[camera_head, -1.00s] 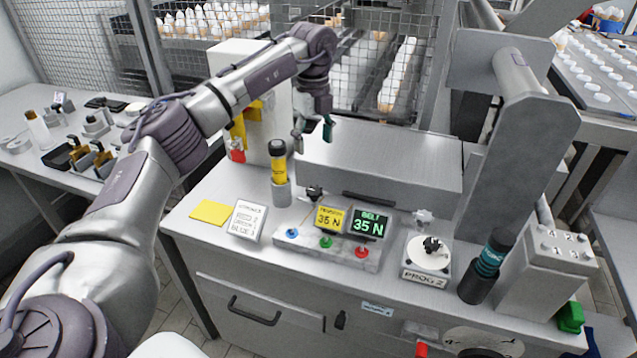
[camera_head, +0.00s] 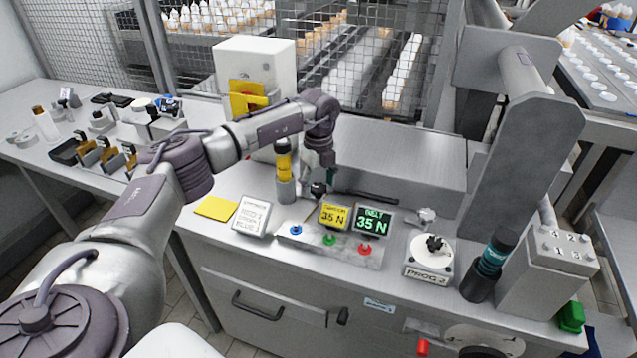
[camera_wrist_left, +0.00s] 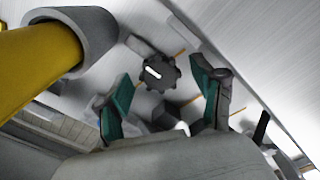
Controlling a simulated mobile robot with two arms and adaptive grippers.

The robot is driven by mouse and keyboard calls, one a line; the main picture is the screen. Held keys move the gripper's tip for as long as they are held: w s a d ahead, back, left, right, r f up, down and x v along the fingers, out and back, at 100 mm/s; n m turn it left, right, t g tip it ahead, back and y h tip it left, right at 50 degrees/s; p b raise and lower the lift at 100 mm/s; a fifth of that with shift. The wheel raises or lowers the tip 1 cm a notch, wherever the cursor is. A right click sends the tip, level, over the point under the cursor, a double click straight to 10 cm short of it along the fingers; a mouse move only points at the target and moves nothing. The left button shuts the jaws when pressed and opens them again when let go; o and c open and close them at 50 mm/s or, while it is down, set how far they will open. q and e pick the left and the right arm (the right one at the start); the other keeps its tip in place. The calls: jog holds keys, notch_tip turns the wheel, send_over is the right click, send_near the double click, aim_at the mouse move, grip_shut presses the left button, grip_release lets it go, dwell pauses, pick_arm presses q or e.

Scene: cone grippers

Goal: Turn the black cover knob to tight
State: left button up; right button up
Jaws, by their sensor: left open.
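The black cover knob (camera_head: 318,189) sits at the front left edge of the grey metal cover (camera_head: 395,155) on the bench. In the left wrist view the knob (camera_wrist_left: 170,70) is a dark lobed disc with a white mark on it. My left gripper (camera_head: 322,170) is just above and behind the knob in the head view. In the left wrist view its teal-padded fingers (camera_wrist_left: 161,76) are open, one on each side of the knob, with gaps showing. Whether the fingertips are down at the knob's height I cannot tell. My right gripper is not in view.
A yellow-and-black bottle in a grey holder (camera_head: 284,190) stands close left of the knob. In front are yellow (camera_head: 334,216) and green (camera_head: 373,221) displays reading 35 N.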

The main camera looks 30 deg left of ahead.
pick_arm(q)
jog(key=c, duration=1.1)
jog(key=shift+c, duration=0.2)
jog(key=shift+m, duration=0.4)
jog(key=m+p, duration=0.1)
jog(key=m, duration=0.2)
jog(key=shift+r+m, duration=0.1)
jog(key=shift+m, duration=0.3)
jog(key=m, duration=0.4)
jog(key=shift+m, duration=0.3)
jog(key=m, duration=0.8)
jog(key=shift+m, duration=0.3)
jog(key=shift+w, duration=0.1)
